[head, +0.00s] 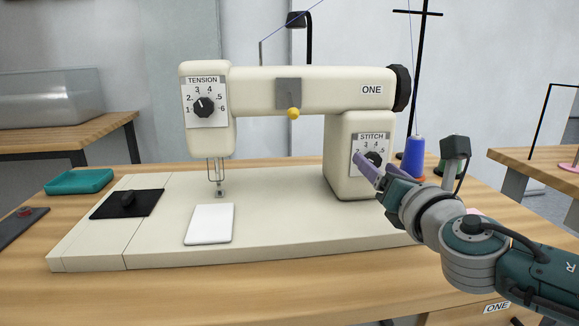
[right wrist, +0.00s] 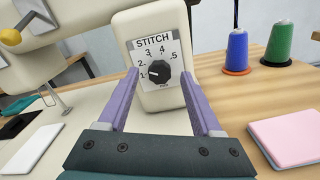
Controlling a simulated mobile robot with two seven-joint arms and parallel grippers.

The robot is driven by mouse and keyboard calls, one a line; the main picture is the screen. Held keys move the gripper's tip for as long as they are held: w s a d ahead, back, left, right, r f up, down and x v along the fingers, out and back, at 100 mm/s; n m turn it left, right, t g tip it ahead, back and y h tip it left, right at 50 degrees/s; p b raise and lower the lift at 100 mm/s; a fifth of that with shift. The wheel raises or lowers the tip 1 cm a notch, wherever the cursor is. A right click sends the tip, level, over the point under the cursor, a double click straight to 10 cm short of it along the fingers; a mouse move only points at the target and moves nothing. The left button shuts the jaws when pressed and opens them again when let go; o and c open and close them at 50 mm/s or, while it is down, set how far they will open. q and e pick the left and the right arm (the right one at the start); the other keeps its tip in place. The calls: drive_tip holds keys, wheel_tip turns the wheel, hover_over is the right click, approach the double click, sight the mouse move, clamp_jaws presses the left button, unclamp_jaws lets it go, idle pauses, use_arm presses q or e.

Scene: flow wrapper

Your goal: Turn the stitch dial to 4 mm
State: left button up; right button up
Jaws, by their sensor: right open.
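The stitch dial (head: 374,158) is a black knob on a white plate marked STITCH, on the pillar of the cream sewing machine (head: 290,90). In the right wrist view the dial (right wrist: 160,75) has a white pointer mark turned to the left, close to the 1. My right gripper (head: 368,168) is open in front of the dial. In the right wrist view its purple fingers (right wrist: 159,80) appear on either side of the dial, with nothing between them but the view of it. I cannot tell whether either finger touches it. My left gripper is not in view.
The tension dial (head: 204,106) is on the machine's head at left. A blue thread spool (right wrist: 236,52) and a green one (right wrist: 279,43) stand right of the pillar. A pink pad (right wrist: 287,141) lies nearby. A white pad (head: 209,224) lies on the machine bed.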

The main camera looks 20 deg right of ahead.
clamp_jaws()
idle(0.5)
